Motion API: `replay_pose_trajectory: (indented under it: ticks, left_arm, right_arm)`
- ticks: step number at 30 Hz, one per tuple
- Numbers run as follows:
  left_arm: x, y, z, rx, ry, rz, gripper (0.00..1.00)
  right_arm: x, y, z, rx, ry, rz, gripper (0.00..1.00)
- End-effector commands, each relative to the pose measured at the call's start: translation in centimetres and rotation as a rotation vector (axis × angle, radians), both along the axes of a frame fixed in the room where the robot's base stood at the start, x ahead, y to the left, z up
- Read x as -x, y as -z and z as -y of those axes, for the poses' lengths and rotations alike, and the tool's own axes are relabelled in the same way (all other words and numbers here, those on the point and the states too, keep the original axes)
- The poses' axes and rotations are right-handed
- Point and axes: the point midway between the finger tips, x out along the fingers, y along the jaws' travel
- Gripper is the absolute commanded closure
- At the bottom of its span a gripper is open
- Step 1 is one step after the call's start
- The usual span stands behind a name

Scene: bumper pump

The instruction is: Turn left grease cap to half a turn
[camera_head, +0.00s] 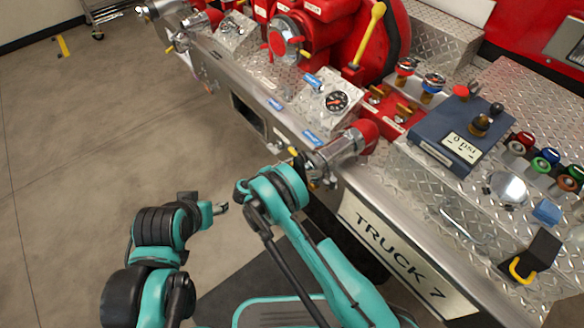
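Two brass-coloured fittings, a left one (376,95) and a right one (403,110), stand on a red block on the truck's bumper. I cannot tell for certain which is the left grease cap. My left gripper (221,209) is over the floor, well left of the bumper and apart from these fittings. It is too small to read its fingers. My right arm reaches to the bumper's front edge, but its gripper does not show clearly.
A red-capped chrome outlet (345,145) sticks out near my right arm. A gauge (337,101), a blue-grey box (462,138) and several coloured knobs crowd the diamond-plate bumper (440,210). A yellow lever (370,30) rises at the back.

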Motion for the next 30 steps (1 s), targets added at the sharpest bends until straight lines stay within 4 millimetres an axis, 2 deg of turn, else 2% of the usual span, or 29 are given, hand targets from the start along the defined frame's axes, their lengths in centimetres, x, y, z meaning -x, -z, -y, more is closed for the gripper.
replay_pose_trajectory:
  ticks: [16,17,18,19,30]
  left_arm:
    - [-0.01,0.01,0.00,0.000,0.000,0.000,0.44]
    - [-0.01,0.01,0.00,0.000,0.000,0.000,0.44]
    - [-0.01,0.01,0.00,0.000,0.000,0.000,0.44]
    - [-0.01,0.01,0.00,0.000,0.000,0.000,0.44]
    - [0.00,0.00,0.00,0.000,0.000,0.000,0.44]
  right_arm:
    - [0.02,0.03,0.06,-0.016,0.002,0.022,0.94]
    - [0.02,0.03,0.06,-0.016,0.002,0.022,0.57]
    - [0.02,0.03,0.06,-0.016,0.002,0.022,0.46]
    - [0.01,0.03,0.05,-0.016,0.002,0.022,0.44]
    - [0.42,-0.24,-0.51,-0.016,-0.001,0.022,0.44]
